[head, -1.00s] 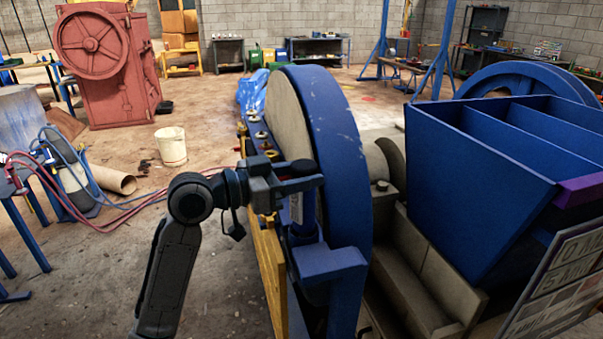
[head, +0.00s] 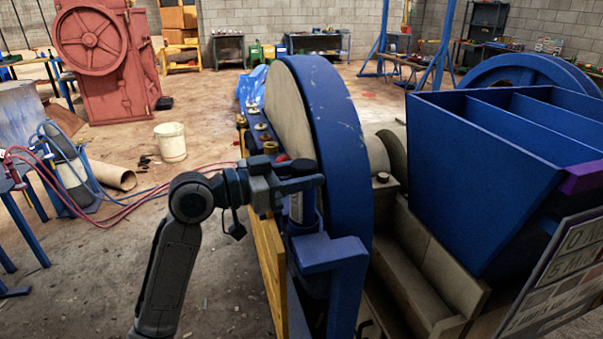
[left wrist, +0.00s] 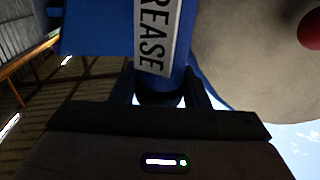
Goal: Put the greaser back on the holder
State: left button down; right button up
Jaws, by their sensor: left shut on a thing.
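My left gripper (head: 300,178) is shut on the greaser (head: 296,208), beside the crusher's big blue-rimmed wheel guard. In the head view only part of the greaser's grey body shows below the fingers. In the left wrist view the greaser (left wrist: 158,45) is a blue cylinder with a white label reading "REASE", between the two fingers. A blue bracket (head: 328,252) juts out just below it in the head view and may be the holder. I cannot tell whether the greaser touches it. My right gripper is not in view.
The crusher's blue hopper (head: 500,190) fills the right side. A yellow guard (head: 268,270) runs along the crusher below my left gripper. A red knob (left wrist: 312,30) shows in the left wrist view.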

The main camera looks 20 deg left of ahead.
pick_arm(q)
jog(key=c, duration=0.7)
grip_release()
jog(key=shift+s+a+f+b, duration=0.1)
jog(key=shift+s+a+b, duration=0.2)
jog(key=shift+s+a, duration=0.15)
jog(key=b+v, duration=0.1)
jog(key=v, duration=0.1)
jog(key=shift+s+a, duration=0.2)
jog(key=shift+a, duration=0.1)
jog(key=b+v, duration=0.3)
jog(key=v, duration=0.3)
jog(key=shift+s+a, duration=0.25)
jog(key=shift+a, duration=0.05)
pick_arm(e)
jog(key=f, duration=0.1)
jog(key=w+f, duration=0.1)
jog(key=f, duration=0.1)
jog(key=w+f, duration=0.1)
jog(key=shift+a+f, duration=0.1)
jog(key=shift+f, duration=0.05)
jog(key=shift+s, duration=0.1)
